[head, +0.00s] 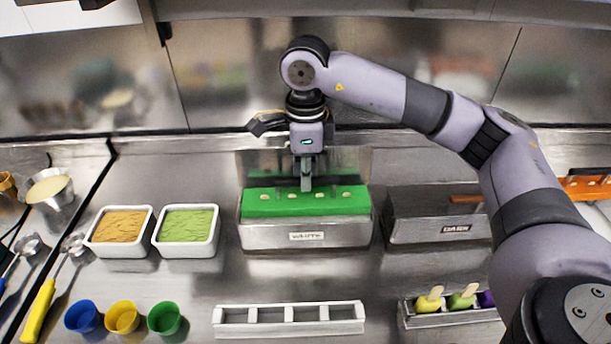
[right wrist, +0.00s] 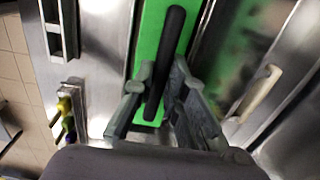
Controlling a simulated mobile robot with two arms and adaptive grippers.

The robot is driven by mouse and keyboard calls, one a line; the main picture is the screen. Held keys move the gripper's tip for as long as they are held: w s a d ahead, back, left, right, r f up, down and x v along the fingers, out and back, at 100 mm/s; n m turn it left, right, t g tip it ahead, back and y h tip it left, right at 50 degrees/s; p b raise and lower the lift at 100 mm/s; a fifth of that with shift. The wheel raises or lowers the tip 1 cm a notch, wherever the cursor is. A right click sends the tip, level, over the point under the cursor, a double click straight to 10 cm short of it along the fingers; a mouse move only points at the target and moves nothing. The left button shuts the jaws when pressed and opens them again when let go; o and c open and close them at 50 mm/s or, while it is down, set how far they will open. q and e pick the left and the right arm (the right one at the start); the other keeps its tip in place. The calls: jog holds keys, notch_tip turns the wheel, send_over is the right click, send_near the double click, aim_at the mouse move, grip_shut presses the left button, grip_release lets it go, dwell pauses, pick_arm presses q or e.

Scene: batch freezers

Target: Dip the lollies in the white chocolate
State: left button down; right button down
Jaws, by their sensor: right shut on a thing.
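A long green bar (head: 270,206) with several pale spots along its top sits in the mouth of the steel container marked WHITE (head: 340,236). Its dark handle (right wrist: 165,60) shows in the right wrist view above the green surface (right wrist: 150,32). My right gripper (head: 306,186) reaches down onto the middle of the bar, its fingers (right wrist: 155,88) shut on the dark handle. The inside of the container and anything below the bar are hidden. My left gripper is in neither view.
Right of it stands a closed container marked DARK (head: 420,232). In front are an empty slotted rack (head: 250,314) and a tray (head: 450,319) with coloured lollies. Left are tubs of orange (head: 118,250) and green filling (head: 187,250) and small cups (head: 122,318).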

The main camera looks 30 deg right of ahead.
jog(key=shift+r+p, duration=1.4)
jog(key=shift+r, duration=1.3)
notch_tip(320, 180, up, 5)
jog(key=p, duration=0.3)
jog(key=shift+f, duration=0.1)
dwell(0.3)
